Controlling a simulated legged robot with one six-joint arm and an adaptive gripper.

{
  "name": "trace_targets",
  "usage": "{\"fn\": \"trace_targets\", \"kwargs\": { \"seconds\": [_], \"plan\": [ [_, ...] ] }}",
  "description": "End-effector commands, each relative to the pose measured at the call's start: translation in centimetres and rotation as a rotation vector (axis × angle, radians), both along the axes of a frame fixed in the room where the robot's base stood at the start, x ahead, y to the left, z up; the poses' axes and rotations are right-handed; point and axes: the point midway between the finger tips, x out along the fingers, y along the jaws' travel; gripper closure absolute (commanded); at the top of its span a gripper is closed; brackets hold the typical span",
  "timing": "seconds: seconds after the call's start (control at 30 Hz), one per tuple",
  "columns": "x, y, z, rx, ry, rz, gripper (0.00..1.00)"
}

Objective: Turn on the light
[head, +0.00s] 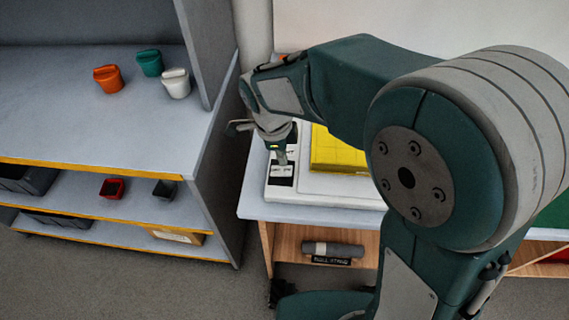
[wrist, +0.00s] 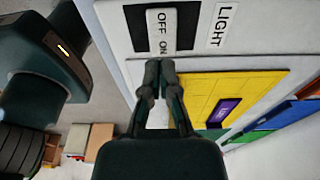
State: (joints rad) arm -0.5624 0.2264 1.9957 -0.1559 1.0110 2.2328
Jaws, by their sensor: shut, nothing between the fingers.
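The light switch (wrist: 161,30) shows in the wrist view as a white rocker marked OFF and ON, set in a black plate, with a LIGHT label (wrist: 219,26) beside it. My gripper (wrist: 160,68) is shut and empty, with its fingertips at the ON end of the switch; I cannot tell whether they touch it. In the head view my gripper (head: 281,158) points down over the switch panel (head: 276,193) at the left end of the white board. The switch itself is mostly hidden there by my gripper.
A yellow panel (head: 335,150) stands on the board right of my gripper. A grey shelf unit (head: 150,130) is at the left, with an orange cup (head: 108,79), a green cup (head: 150,63) and a white cup (head: 175,84) on top. A dark roll (head: 333,249) lies below the table top.

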Motion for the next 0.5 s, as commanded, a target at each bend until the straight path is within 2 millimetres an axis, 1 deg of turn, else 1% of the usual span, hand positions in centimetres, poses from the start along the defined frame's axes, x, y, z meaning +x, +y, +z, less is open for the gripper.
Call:
{"fn": "trace_targets", "kwargs": {
  "seconds": [0.03, 0.1, 0.2, 0.33, 0.5],
  "plan": [
    [0.0, -0.2, -0.9, -0.002, 0.003, 0.000, 1.00],
    [0.0, -0.3, -1.8, -0.001, 0.002, 0.000, 1.00],
    [0.0, -0.4, -2.8, 0.000, 0.001, 0.000, 1.00],
    [0.0, -0.5, -3.2, 0.001, 0.000, 0.000, 1.00],
    [0.0, -0.5, -3.3, 0.001, 0.000, 0.000, 1.00]
  ]
}}
